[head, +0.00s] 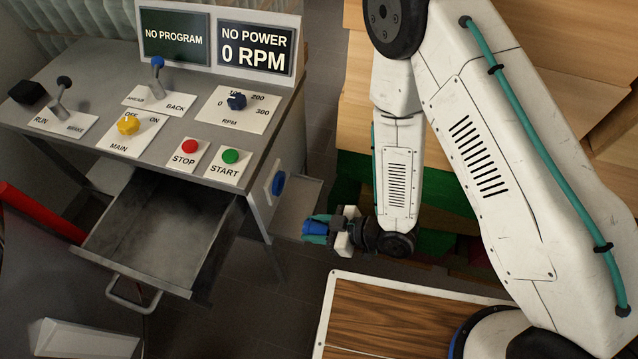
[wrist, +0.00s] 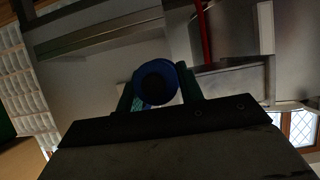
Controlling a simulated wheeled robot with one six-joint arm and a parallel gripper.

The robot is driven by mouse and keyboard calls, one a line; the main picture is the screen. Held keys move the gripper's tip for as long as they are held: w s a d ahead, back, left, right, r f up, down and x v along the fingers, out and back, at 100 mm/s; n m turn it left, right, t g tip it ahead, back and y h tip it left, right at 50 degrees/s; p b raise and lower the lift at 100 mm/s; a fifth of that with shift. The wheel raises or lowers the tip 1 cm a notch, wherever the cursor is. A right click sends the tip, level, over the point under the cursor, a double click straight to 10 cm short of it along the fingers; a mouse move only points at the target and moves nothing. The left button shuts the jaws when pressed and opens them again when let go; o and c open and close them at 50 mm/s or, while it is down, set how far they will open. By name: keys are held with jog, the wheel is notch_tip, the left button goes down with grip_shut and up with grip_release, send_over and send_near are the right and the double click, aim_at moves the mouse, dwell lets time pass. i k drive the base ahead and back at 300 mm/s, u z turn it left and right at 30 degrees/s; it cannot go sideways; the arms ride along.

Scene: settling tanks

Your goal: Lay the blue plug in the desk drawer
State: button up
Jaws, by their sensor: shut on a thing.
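My gripper (head: 318,229) is shut on the blue plug (head: 314,227), to the right of the desk and apart from the drawer. In the wrist view the plug (wrist: 157,82) shows as a round blue end with a dark middle, between the teal fingers. The desk drawer (head: 130,270) is pulled open at the front of the grey desk (head: 100,70). Its inside looks empty, and it has a bar handle on its front. The plug is to the right of the drawer, past the desk's right side.
The desk top carries levers, a yellow knob (head: 128,125), a red and a green button, and a display (head: 250,48). A plate with a blue part (head: 278,184) is on the desk's right side. A red pipe (head: 40,213) lies left of the drawer. A wood-topped surface (head: 400,320) is at front right.

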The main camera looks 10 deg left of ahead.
aim_at(191, 235)
jog(key=k, duration=1)
